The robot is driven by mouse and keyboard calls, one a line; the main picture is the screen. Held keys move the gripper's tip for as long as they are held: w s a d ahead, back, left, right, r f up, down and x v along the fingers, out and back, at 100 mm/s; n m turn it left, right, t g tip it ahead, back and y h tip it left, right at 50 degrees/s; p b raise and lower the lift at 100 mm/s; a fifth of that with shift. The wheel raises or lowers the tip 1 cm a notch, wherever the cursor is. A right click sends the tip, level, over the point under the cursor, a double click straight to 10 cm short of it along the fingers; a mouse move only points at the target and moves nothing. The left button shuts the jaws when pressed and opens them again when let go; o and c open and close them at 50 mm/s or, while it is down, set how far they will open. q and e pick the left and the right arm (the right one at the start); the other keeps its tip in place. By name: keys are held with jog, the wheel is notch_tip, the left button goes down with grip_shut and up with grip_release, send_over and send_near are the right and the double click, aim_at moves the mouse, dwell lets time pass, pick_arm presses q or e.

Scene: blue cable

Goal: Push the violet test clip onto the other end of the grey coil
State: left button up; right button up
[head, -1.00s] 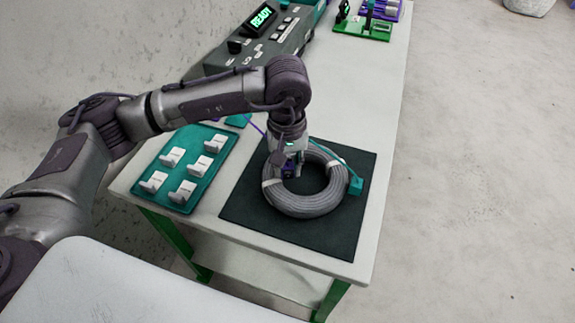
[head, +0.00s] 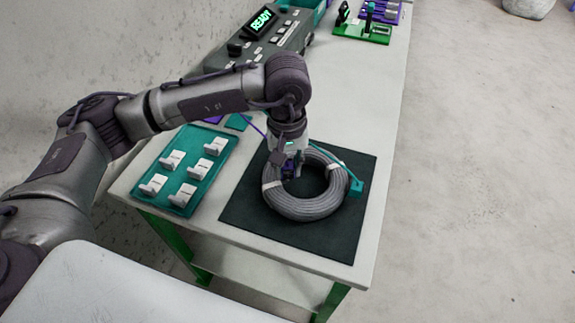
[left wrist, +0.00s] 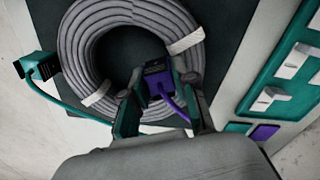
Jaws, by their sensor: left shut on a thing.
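The grey coil (head: 309,207) lies flat on a dark mat (head: 258,218) with white ties around it. A teal clip (head: 355,187) sits at the coil's right side in the head view, its teal lead running back; it also shows in the left wrist view (left wrist: 38,66). My left gripper (head: 290,168) is down at the coil's inner left edge. In the left wrist view my left gripper (left wrist: 152,100) is shut on the violet test clip (left wrist: 157,80), whose violet lead trails off. The clip's tip is at the coil's inner edge; I cannot tell whether it touches. My right gripper is not in view.
A teal tray (head: 205,183) with several white tags stands left of the mat. A grey tester (head: 262,48) reading READY stands behind. A green fixture (head: 366,30) stands at the far end of the white table. The table's right strip is clear.

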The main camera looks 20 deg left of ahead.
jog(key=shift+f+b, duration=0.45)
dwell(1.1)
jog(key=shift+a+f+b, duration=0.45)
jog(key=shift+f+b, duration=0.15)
jog(key=shift+b, duration=0.05)
dwell(1.7)
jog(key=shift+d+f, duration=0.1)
dwell(0.6)
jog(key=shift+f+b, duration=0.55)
jog(key=shift+b, duration=0.1)
dwell(1.7)
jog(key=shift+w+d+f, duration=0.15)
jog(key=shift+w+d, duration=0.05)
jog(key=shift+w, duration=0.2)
dwell(0.8)
